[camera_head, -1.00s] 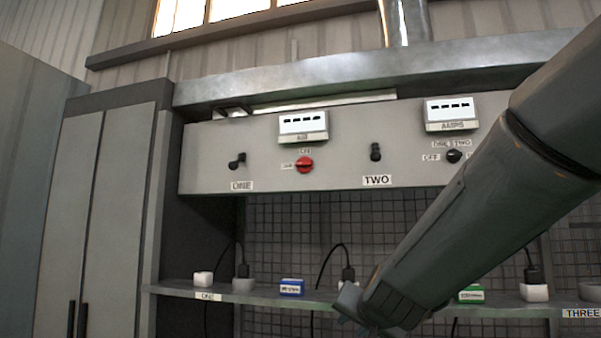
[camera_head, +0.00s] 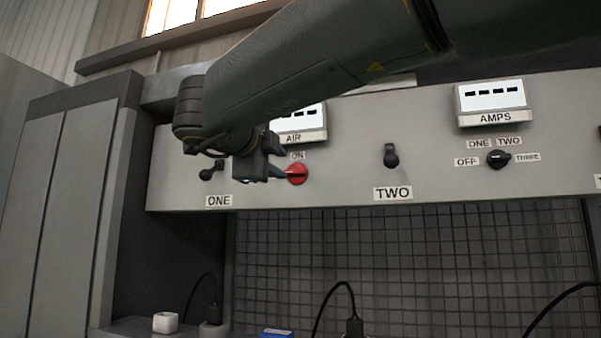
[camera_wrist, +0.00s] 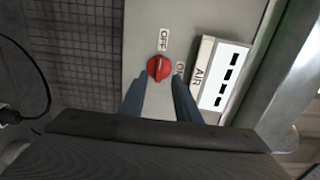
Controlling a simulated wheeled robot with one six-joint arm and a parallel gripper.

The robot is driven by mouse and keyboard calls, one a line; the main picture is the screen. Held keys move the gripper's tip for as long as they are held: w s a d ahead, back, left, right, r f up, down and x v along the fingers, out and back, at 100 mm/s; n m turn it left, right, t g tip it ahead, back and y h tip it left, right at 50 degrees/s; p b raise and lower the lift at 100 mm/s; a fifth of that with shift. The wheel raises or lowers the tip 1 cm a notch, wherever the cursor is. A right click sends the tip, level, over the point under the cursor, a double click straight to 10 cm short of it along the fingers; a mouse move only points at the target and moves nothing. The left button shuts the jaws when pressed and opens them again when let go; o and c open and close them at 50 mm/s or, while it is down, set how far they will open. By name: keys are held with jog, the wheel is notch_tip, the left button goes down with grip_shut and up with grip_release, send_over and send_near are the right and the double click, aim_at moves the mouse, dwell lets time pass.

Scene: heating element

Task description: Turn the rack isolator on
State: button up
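The rack isolator appears to be the red rotary knob (camera_head: 297,174) on the grey panel, below the AIR meter. Its ON label (camera_head: 297,155) is above it; its OFF label is hidden by my gripper in the head view. In the wrist view the red knob (camera_wrist: 158,68) lies just beyond the fingertips, and its ridge seems to point toward the OFF label (camera_wrist: 163,39). My gripper (camera_head: 280,160) is just left of the knob in the head view. In the wrist view my gripper (camera_wrist: 161,78) is open and empty, its fingers to either side of the knob's near edge; contact is unclear.
The AIR meter (camera_wrist: 224,78) is close beside the knob. Black levers ONE (camera_head: 211,171) and TWO (camera_head: 391,156) flank it. The AMPS selector (camera_head: 498,159) is further right. A shelf with cables lies below, with mesh behind it.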

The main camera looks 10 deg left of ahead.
aim_at(294, 171)
jog(key=w, duration=0.2)
jog(key=w+d+p, duration=0.1)
jog(key=w, duration=0.4)
jog(key=shift+w+d+p, duration=0.1)
jog(key=shift+d+p, duration=0.05)
jog(key=shift+p, duration=0.25)
